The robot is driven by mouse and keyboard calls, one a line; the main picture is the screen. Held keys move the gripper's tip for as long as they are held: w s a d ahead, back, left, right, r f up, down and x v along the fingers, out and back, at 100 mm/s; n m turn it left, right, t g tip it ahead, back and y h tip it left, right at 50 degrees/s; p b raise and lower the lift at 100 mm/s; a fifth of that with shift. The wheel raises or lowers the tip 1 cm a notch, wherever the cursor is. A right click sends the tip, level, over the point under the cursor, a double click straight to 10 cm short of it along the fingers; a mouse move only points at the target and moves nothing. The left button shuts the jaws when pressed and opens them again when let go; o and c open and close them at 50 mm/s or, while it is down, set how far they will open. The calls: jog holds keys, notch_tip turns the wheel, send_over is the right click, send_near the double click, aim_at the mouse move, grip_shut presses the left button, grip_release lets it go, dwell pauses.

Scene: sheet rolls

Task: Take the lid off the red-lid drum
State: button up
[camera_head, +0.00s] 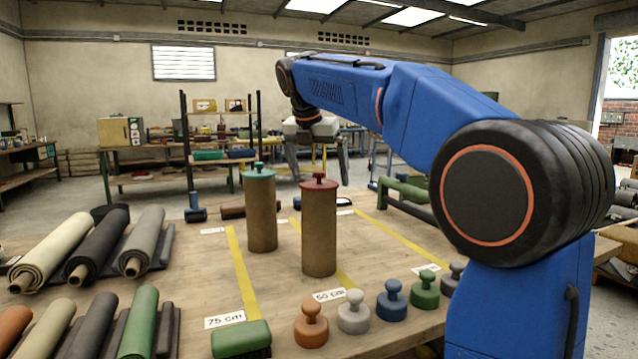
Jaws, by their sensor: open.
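The red-lid drum (319,234) is a tall brown cylinder standing upright on the wooden table. Its red lid (319,183) has a small knob on top and sits on the drum. A second brown drum (262,214) with a teal knobbed lid (259,171) stands to its left and a little behind. My gripper (320,178) hangs from the blue arm, open and pointing down, with its fingers apart to either side above the red lid. The fingers look clear of the lid, though the exact depth is hard to tell.
Several knobbed stamps, including an orange one (311,327) and a blue one (391,300), line the table's front edge. A green brush (240,339) lies beside them. Rolled sheets (97,240) fill the left side. Yellow strips (241,275) mark the wooden table (205,268).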

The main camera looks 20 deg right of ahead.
jog(key=c, duration=1)
